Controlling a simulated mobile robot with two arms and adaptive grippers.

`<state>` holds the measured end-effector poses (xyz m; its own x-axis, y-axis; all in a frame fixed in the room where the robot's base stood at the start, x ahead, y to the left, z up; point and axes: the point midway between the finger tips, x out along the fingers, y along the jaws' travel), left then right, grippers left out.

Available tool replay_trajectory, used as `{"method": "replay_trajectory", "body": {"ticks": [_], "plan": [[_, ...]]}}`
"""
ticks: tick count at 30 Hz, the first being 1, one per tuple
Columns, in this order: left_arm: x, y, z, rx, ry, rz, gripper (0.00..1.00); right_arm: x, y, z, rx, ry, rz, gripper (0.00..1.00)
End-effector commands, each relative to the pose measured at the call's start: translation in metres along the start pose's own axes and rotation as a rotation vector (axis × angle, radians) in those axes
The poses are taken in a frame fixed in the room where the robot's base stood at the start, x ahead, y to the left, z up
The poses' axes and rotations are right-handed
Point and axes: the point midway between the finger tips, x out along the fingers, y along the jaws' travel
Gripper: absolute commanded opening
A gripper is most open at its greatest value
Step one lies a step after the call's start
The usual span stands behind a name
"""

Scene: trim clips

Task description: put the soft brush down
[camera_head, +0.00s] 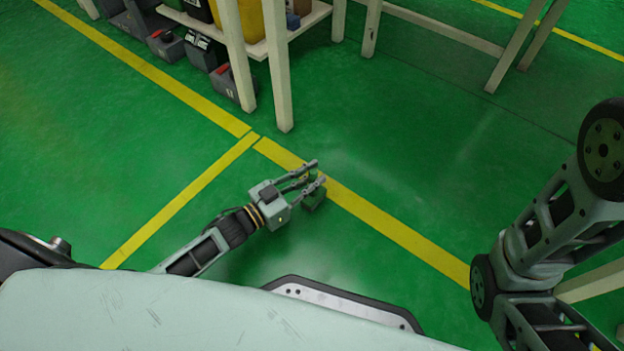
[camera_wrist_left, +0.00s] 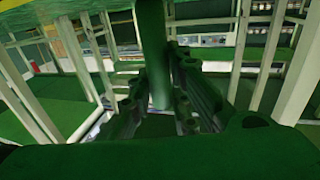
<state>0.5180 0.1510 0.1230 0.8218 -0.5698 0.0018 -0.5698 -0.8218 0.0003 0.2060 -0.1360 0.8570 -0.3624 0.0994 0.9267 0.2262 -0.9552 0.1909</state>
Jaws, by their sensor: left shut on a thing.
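My left gripper (camera_head: 317,174) reaches out over the green floor from the lower left in the head view. It is shut on the soft brush (camera_head: 314,198), a small dark green piece of which shows beside the fingertips. In the left wrist view the brush (camera_wrist_left: 154,48) is a green upright shape between the two fingers (camera_wrist_left: 158,92). The fingers hide part of it, and its bristles cannot be made out. My right arm comes down along the right edge of the head view, with its gripper outside the picture.
A pale shelf rack (camera_head: 284,85) with grey bins (camera_head: 229,84) and a yellow container (camera_head: 250,20) stands at the top. A pale table frame (camera_head: 440,25) stands at the upper right. Yellow lines (camera_head: 390,222) cross the green floor. The floor around the gripper is clear.

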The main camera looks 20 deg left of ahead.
Motion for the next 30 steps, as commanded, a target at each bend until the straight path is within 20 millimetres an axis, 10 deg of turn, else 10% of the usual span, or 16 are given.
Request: {"method": "replay_trajectory", "body": {"ticks": [5, 6, 12, 23, 30], "plan": [[0.0, 0.0, 0.003, 0.0, 0.001, 0.0, 0.0, -0.002, 0.0, -0.001, 0.0, 0.001, 0.0, 0.4], [0.0, 0.0, 0.003, 0.0, 0.0, 0.0, 0.18, -0.002, 0.0, -0.001, 0.0, 0.001, 0.0, 0.4], [0.0, 0.0, 0.003, 0.0, 0.0, 0.0, 0.35, -0.001, 0.0, -0.001, 0.0, 0.001, 0.0, 0.4], [0.0, 0.0, -0.002, 0.001, 0.0, 0.0, 0.36, 0.002, 0.0, 0.0, 0.0, 0.001, 0.0, 0.4], [-0.038, 0.0, -0.004, -0.001, -0.007, -0.001, 0.36, 0.022, 0.005, 0.008, 0.0, 0.0, 0.0, 0.4]]}}
